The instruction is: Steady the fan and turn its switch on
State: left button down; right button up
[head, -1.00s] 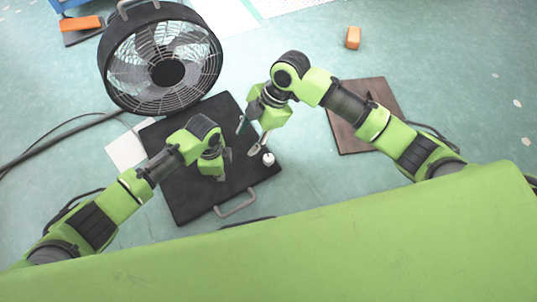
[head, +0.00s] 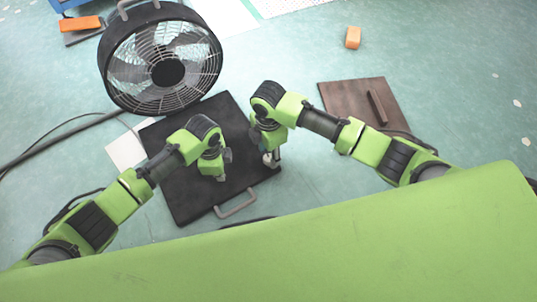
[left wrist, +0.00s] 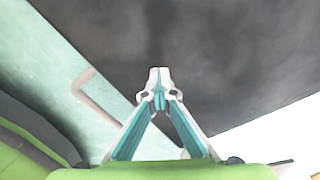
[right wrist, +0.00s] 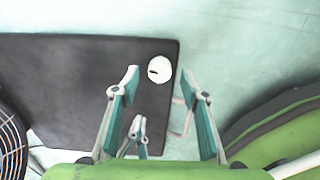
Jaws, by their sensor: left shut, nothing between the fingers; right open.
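The fan (head: 160,68), a black drum with a wire grille, stands at the upper left of the head view. A flat black panel (head: 192,203) with a grey handle lies before it. A white round knob (right wrist: 159,70) with a dark slot, apparently the switch, is near the panel's corner; in the head view my right gripper mostly hides it. My right gripper (right wrist: 160,82) is open, with its fingertips either side of the knob in its wrist view. My left gripper (left wrist: 159,72) is shut and empty over the panel; its fingers also show in the right wrist view.
A brown board (head: 350,100) with a dark bar lies to the right. An orange block (head: 353,38) is on the floor behind it. A dark cable (head: 60,146) runs left from the fan. Green floor is clear between the panel and the brown board.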

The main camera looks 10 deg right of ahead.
pick_arm(q)
jog(key=shift+s+a+f, duration=0.15)
jog(key=shift+f, duration=0.05)
pick_arm(e)
jog(key=shift+f, duration=1.05)
jog(key=c, duration=1.1)
